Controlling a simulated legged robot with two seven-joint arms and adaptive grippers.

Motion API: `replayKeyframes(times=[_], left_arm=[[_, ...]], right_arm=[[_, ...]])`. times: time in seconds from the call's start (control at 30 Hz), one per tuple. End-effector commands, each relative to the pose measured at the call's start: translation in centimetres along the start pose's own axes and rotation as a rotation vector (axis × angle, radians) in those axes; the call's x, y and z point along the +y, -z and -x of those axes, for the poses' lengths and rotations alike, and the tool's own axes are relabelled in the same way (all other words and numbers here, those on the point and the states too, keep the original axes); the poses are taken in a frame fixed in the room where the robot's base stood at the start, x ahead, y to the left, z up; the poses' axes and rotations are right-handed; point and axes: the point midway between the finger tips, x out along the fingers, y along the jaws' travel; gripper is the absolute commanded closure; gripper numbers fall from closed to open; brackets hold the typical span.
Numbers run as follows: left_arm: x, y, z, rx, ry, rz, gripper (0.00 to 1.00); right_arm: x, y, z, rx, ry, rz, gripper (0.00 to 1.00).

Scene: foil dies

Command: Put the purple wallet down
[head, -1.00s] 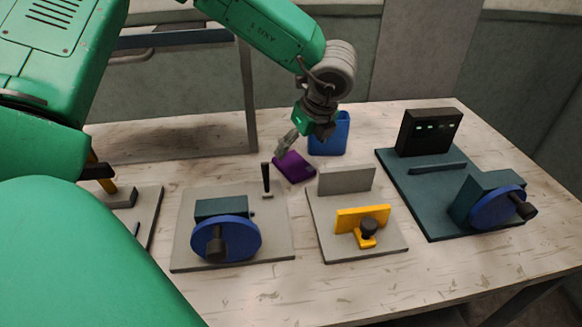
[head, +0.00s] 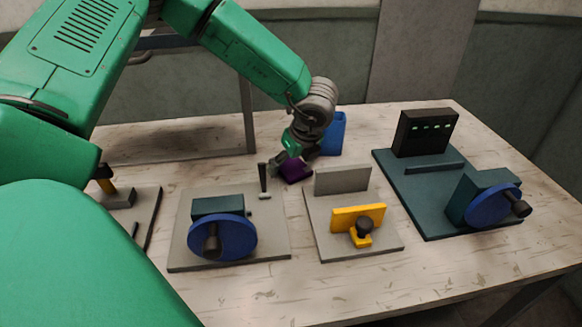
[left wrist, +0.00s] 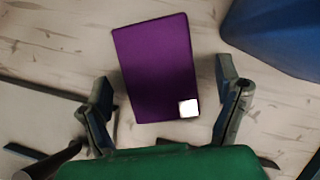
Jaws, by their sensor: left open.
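The purple wallet (head: 294,171) lies flat on the wooden table, behind the grey upright plate in the head view. In the left wrist view the wallet (left wrist: 156,68) is a purple rectangle with a small white square at its lower right corner. My left gripper (head: 292,168) is low over the wallet and partly hides it in the head view. In the left wrist view its two open fingers (left wrist: 165,100) stand on either side of the wallet's near end, with gaps between. My right gripper is not in view.
A blue container (head: 333,134) stands just right of and behind the gripper. In front are a grey base with a blue wheel (head: 222,238), a yellow clamp piece (head: 357,221) and a thin black lever (head: 263,178). A dark teal station (head: 420,197) fills the right side.

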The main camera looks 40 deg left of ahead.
Motion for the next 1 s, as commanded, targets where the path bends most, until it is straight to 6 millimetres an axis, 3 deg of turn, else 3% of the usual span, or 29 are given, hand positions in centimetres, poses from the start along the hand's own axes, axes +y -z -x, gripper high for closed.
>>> replayKeyframes(times=[0.43,0.53,0.67,1.0], left_arm=[[0.14,-0.17,-0.86,0.006,0.000,0.001,0.16],[0.10,-0.15,-0.79,0.005,0.000,0.001,0.51],[-0.02,-0.09,-0.82,0.004,0.000,0.000,0.71],[0.00,-0.02,-0.94,0.009,-0.001,0.000,0.76]], right_arm=[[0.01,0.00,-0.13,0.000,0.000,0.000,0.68],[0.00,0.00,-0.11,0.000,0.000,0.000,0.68],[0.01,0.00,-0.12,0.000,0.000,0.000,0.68],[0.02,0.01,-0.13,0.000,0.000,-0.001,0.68]])
